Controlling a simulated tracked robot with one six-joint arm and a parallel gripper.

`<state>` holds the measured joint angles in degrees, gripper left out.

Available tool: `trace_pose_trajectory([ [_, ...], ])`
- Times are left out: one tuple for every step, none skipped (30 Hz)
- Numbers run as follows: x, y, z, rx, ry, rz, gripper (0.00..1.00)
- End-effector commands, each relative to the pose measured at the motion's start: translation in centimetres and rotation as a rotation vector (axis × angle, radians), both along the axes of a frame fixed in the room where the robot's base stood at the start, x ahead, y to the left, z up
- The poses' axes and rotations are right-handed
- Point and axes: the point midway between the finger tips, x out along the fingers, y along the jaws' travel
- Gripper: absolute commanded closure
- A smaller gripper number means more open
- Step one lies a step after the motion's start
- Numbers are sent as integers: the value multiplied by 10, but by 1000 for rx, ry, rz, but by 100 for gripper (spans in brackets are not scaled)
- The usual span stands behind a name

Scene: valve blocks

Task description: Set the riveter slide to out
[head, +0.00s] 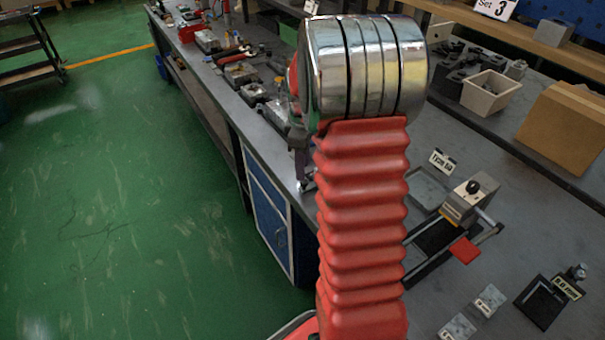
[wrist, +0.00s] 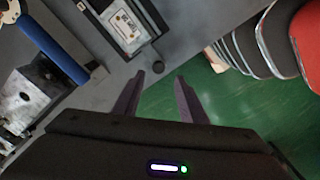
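My gripper (wrist: 161,77) is open and empty in the wrist view, its two dark fingers apart over the bench edge and green floor. In the head view my red arm hides most of it. I cannot tell for sure which device is the riveter slide. One candidate is a grey block with a black knob (head: 471,192) on dark rails, with a red pad (head: 464,250) beside it, right of my arm in the head view. In the wrist view, a framed device with a pale plate (wrist: 124,24) lies beyond the fingertips, not touching them; its identity is unclear.
The long grey bench carries tools and metal blocks (head: 241,72) at the back left. A cardboard box (head: 563,127) and beige bin (head: 489,93) stand at the right. A small black device (head: 543,302) is at the lower right. Green floor (head: 110,200) is open at left.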

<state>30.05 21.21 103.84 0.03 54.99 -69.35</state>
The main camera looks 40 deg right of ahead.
Motion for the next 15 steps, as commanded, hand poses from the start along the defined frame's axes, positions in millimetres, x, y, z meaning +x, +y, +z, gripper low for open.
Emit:
trace_pose_trajectory([
  [1,-1,10,-3,-5,0,62],
  [1,-1,15,-2,-4,0,62],
  [1,-1,22,-2,-4,0,62],
  [1,0,27,-2,-4,0,62],
  [1,0,33,-2,-3,0,62],
  [1,0,40,-2,-4,0,62],
  [1,0,45,-2,-4,0,62],
  [1,0,50,-2,-4,0,62],
  [1,0,56,-1,-2,0,62],
  [1,0,60,-2,-3,0,62],
  [1,0,65,-1,-3,0,62],
  [1,0,70,-1,-2,0,62],
  [1,0,73,-1,-2,0,62],
  [1,0,75,-1,-2,0,62],
  [0,0,78,0,-1,0,62],
])
